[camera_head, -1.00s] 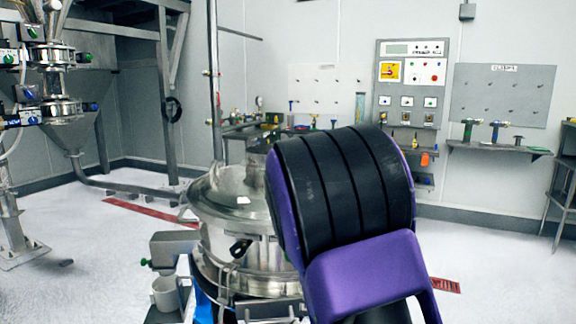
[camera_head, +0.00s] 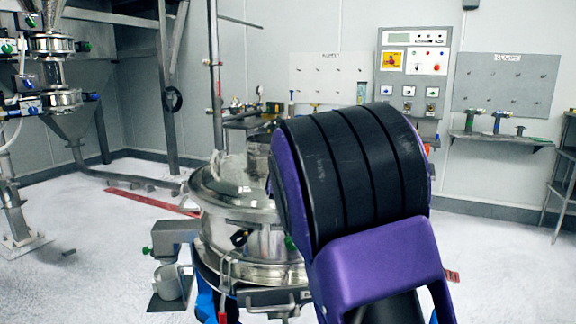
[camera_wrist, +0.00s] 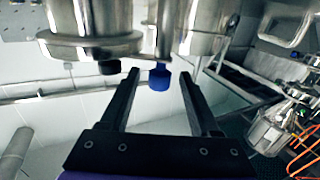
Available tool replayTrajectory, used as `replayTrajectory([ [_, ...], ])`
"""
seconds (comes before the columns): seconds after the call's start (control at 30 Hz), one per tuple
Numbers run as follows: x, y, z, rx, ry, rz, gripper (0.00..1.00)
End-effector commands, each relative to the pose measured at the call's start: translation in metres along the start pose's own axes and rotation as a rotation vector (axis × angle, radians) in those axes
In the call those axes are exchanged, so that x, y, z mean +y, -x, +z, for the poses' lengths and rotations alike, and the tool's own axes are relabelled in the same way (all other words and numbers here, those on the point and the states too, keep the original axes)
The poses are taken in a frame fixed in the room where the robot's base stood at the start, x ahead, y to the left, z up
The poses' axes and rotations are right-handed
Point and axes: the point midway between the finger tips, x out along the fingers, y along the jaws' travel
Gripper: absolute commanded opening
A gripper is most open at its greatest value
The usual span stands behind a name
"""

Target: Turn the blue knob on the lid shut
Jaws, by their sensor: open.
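The blue knob (camera_wrist: 159,78) shows in the wrist view at the end of a steel post. My gripper (camera_wrist: 160,90) is open, with one dark finger on each side of the knob in the picture. The fingertips reach about as far as the knob. I see no clear contact, and the exact depth is hard to judge. In the head view the round steel sifter with its lid (camera_head: 232,206) stands at centre. My black and purple arm covers its right side; neither the blue knob nor my fingers can be made out there.
A dark knob (camera_wrist: 110,68) sits left of the blue one under a steel body in the wrist view. A grey bracket with a cup (camera_head: 168,282) stands left of the sifter. A control panel (camera_head: 412,72) is on the back wall.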

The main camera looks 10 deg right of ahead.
Motion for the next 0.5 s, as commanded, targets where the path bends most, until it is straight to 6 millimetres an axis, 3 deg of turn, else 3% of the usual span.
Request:
replayTrajectory([
  [0.5,0.0,0.113,-0.002,-0.001,-0.003,-0.002,0.63],
])
